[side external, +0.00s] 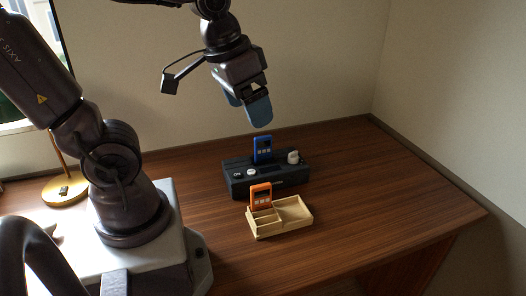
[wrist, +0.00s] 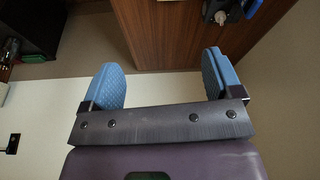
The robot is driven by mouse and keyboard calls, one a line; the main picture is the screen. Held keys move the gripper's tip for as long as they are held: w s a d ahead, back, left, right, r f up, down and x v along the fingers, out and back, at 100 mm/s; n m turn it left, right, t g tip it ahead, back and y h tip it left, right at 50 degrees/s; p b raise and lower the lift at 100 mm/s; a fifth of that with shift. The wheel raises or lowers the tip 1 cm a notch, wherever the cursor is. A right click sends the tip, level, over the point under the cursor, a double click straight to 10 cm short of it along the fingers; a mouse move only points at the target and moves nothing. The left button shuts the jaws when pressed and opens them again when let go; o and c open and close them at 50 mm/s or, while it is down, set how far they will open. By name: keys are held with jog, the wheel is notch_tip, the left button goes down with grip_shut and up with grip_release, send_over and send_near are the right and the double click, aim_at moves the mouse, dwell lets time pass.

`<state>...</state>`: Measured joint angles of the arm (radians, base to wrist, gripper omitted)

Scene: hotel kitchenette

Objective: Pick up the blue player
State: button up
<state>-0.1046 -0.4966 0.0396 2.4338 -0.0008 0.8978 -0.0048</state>
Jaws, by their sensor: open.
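The blue player (side external: 263,149) stands upright in the top of a black dock (side external: 236,186) on the wooden table. In the wrist view only a bit of the blue player (wrist: 253,8) shows at the top edge, beside part of the dock (wrist: 234,12). My gripper (side external: 254,108) hangs above the dock, apart from the player. In the wrist view my gripper (wrist: 168,82) has its blue fingers wide apart with nothing between them.
An orange player (side external: 260,196) stands in a light wooden tray (side external: 295,226) with compartments, just in front of the dock. The dock has white knobs (side external: 293,157). A brass lamp base (side external: 65,188) stands at left. The table's right side (side external: 420,200) is clear.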

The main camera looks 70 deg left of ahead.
jog(key=w+a+f+n+g, duration=0.2)
jog(key=w+a+f+n, duration=0.3)
jog(key=a, duration=0.3)
jog(key=n+g+y, duration=0.1)
jog(key=n+g, duration=0.1)
jog(key=n, duration=0.9)
send_near(263, 137)
jog(key=f, duration=0.7)
jog(key=shift+w+a+f, duration=0.15)
jog(key=shift+a+f, duration=0.15)
jog(key=shift+a, duration=0.1)
jog(key=shift+s+a+f, duration=0.15)
jog(key=shift+a+f, duration=0.05)
jog(key=shift+f, duration=1.15)
jog(key=shift+s+a+f, duration=0.1)
jog(key=shift+a+f, duration=0.1)
jog(key=shift+f, duration=1.1)
jog(key=c, duration=1)
